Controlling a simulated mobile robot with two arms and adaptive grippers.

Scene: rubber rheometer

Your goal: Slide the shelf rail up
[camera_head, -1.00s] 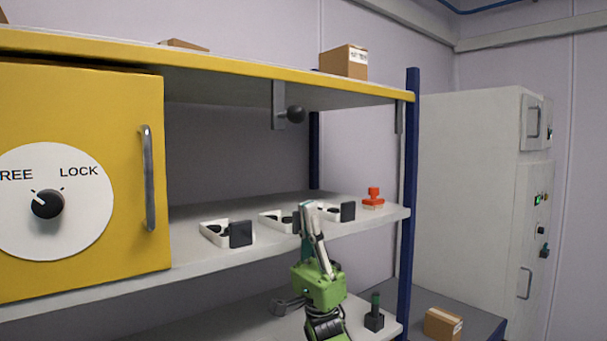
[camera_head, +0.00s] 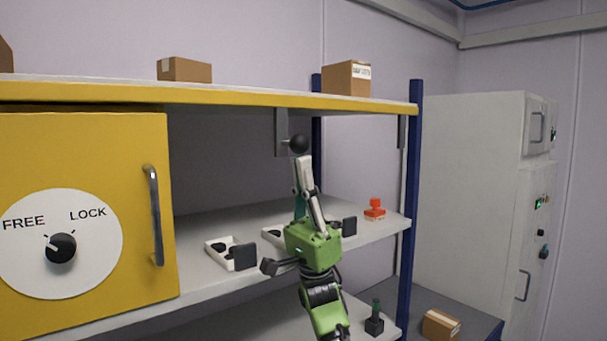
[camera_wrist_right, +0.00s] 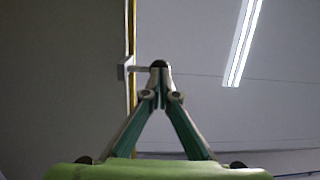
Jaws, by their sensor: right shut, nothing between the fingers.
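The shelf rail is the top shelf with a yellow front edge (camera_head: 230,97). A grey bracket (camera_head: 281,131) with a black ball knob (camera_head: 298,144) hangs below that edge. My right gripper (camera_head: 303,160) points up, shut and empty, with its fingertips just under the knob. In the right wrist view the closed fingertips (camera_wrist_right: 160,72) cover most of the dark knob (camera_wrist_right: 158,64); I cannot tell if they touch it. The bracket (camera_wrist_right: 123,67) shows to the left there. My left gripper is not in view.
A yellow cabinet (camera_head: 95,140) with a FREE/LOCK dial (camera_head: 61,248) stands left. White trays (camera_head: 222,254) and a red-orange object (camera_head: 375,207) sit on the middle shelf. Cardboard boxes (camera_head: 346,78) rest on the top shelf. A blue post (camera_head: 410,200) stands right.

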